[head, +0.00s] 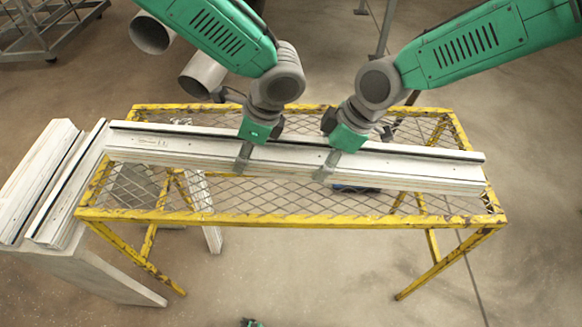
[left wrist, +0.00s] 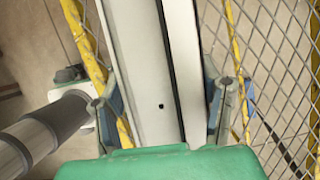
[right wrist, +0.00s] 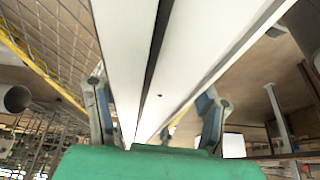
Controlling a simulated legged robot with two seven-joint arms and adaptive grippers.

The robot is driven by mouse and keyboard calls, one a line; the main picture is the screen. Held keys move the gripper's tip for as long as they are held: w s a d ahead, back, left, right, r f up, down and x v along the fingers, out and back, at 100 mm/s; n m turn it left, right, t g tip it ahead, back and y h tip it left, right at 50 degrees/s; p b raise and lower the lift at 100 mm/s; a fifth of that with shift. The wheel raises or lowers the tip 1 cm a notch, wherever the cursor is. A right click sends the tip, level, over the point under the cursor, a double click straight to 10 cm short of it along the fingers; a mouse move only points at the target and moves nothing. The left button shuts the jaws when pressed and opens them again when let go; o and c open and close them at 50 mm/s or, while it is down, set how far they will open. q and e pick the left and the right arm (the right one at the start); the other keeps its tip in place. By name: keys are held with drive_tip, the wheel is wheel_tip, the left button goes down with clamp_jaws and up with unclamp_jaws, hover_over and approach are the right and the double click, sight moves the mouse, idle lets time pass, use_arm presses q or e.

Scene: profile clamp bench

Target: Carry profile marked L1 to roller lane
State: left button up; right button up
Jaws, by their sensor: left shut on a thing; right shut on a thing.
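A long white profile (head: 400,167) with a dark groove along it lies lengthwise over the yellow mesh-topped stand. Faint print shows near its left end, too small to read as L1. My left gripper (head: 244,157) is shut on the profile left of its middle. My right gripper (head: 328,165) is shut on it a little right of the middle. The profile runs between the fingers in the left wrist view (left wrist: 150,70) and in the right wrist view (right wrist: 195,55). I cannot tell whether it touches the mesh or hangs just above. No roller lane is recognisable.
The yellow stand (head: 300,219) has a raised frame around its mesh. More white profiles (head: 35,180) lie on a pale support at the left, close to the held profile's left end. Grey tubes (head: 203,75) and a metal cart (head: 40,30) are behind. Front floor is mostly clear.

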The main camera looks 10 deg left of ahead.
use_arm(q)
drive_tip(key=shift+a, duration=0.15)
use_arm(e)
drive_tip(key=shift+a+r, duration=0.15)
drive_tip(key=shift+r, duration=0.1)
